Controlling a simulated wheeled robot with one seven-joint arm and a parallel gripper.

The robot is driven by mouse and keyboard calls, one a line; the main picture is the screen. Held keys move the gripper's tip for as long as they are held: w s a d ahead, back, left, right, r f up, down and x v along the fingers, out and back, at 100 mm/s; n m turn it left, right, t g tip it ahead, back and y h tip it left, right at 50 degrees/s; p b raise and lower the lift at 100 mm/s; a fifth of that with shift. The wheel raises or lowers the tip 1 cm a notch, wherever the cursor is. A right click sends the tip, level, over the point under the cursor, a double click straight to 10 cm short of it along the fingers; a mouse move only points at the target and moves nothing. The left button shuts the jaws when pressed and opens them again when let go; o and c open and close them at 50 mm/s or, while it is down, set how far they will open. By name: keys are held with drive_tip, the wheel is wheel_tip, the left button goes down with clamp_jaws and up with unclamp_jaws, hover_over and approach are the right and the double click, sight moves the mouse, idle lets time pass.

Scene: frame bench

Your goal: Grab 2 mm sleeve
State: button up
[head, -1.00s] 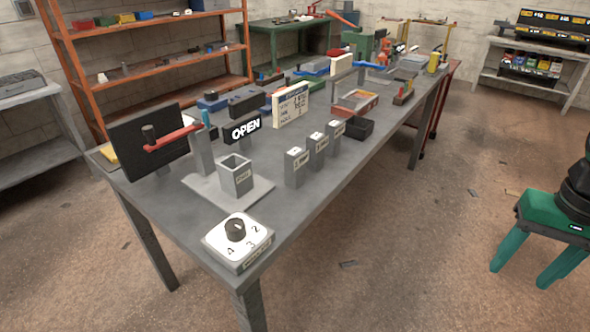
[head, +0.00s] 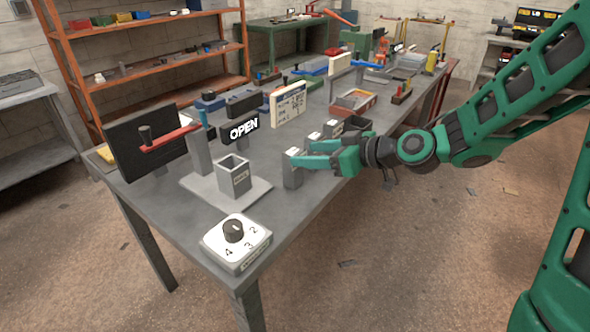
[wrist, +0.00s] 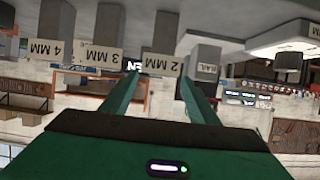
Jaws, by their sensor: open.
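The 2 mm sleeve is not clearly seen by itself; the grey post labelled 2 MM (wrist: 161,62) is upside down in the wrist view, between my fingertips. In the head view this nearest post (head: 292,178) is partly covered by a finger. My gripper (head: 299,154) is open and empty, level with the post's top. In the wrist view, its green fingers (wrist: 160,78) lie to either side of the post's face. I cannot tell whether they touch it. The 3 MM post (wrist: 104,57) and 4 MM post (wrist: 56,50) stand beside it.
A grey box on a plate (head: 236,178) stands left of the posts. A white dial block (head: 237,241) is at the bench's near corner. An OPEN sign (head: 243,130) and a white board (head: 289,104) stand behind. A dark tray (head: 357,125) is beyond the posts.

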drive_tip(key=x, duration=1)
drive_tip(key=shift+w+f, duration=0.1)
drive_tip(key=shift+f, duration=0.3)
drive_tip(key=shift+c, duration=0.3)
clamp_jaws()
